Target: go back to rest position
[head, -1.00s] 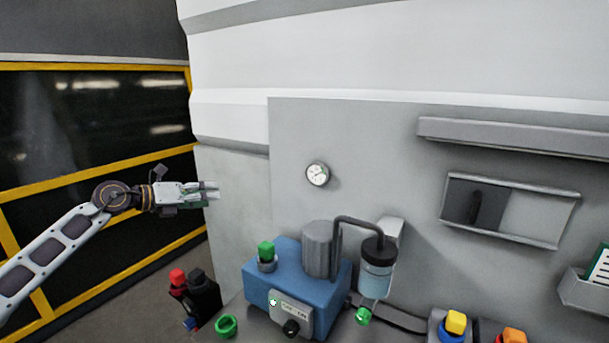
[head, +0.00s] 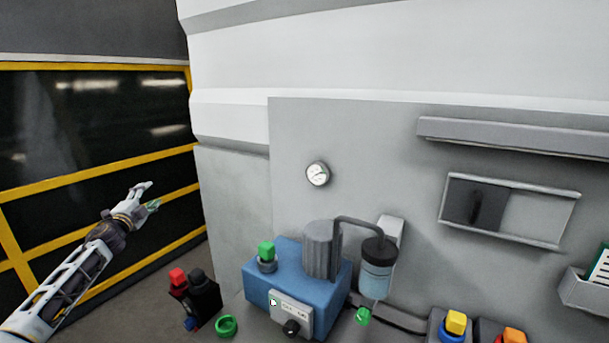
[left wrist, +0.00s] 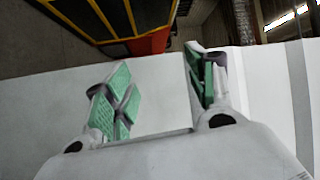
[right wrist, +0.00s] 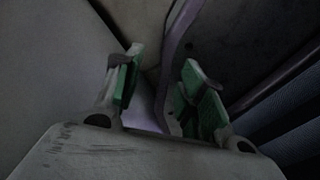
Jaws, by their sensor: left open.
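My left gripper (head: 146,198) is at the left of the head view, in front of the dark yellow-framed panels and apart from the machine. Its green-padded fingers stand apart and empty in the left wrist view (left wrist: 158,92). My right gripper (right wrist: 160,88) shows only in the right wrist view. Its green-padded fingers are apart with a gap between them, and nothing is seen in the gap. My right arm is out of the head view.
A blue pump unit (head: 290,262) with a green button (head: 266,250) and a jar (head: 376,280) stands low in the middle. A gauge (head: 317,174) is on the grey panel. Red and black parts (head: 193,287) stand left of it. Yellow-framed fencing (head: 90,176) is behind my left arm.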

